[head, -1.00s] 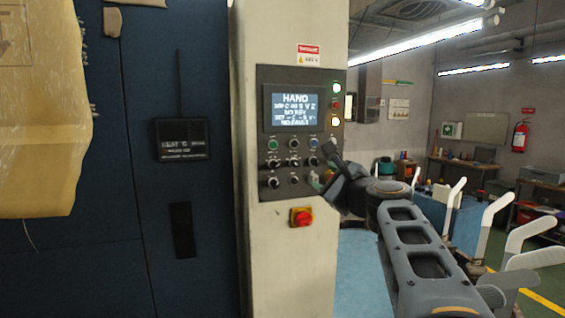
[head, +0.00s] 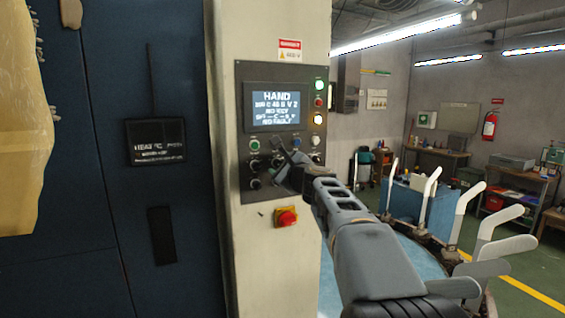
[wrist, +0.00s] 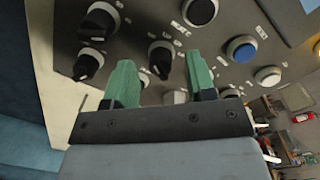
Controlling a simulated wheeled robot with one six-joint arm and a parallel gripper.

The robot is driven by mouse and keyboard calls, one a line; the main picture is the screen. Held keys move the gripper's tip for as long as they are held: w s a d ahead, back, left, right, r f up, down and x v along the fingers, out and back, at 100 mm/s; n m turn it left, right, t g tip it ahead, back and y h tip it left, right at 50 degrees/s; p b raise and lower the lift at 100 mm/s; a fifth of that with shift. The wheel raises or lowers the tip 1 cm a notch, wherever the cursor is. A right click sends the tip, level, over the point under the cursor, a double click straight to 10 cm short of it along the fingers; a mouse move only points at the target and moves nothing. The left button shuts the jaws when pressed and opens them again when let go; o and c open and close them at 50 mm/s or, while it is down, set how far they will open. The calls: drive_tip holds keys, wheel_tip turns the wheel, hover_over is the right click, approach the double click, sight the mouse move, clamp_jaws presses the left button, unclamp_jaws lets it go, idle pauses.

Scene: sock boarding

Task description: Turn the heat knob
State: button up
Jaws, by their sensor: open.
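The control panel (head: 244,95) on the pale column carries a lit screen (head: 276,107) reading "HAND". Below the screen are buttons and black knobs, among them an upper left knob (head: 254,162) and a lower left knob (head: 254,182). My gripper (head: 284,158) is at the panel's lower right and hides knobs there. In the wrist view my gripper (wrist: 161,82) is open, its green fingers apart. One black knob (wrist: 160,57) shows between the fingertips; contact cannot be told. Two more black knobs (wrist: 101,20) (wrist: 89,64) lie left of the fingers. I cannot read which knob is heat.
A red emergency button (head: 286,217) sits on the column below the panel. A blue button (wrist: 241,48) and a white button (wrist: 267,76) are right of my fingers.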

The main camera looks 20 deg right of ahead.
drive_tip(key=shift+w, duration=0.45)
drive_tip(key=shift+c, duration=0.3)
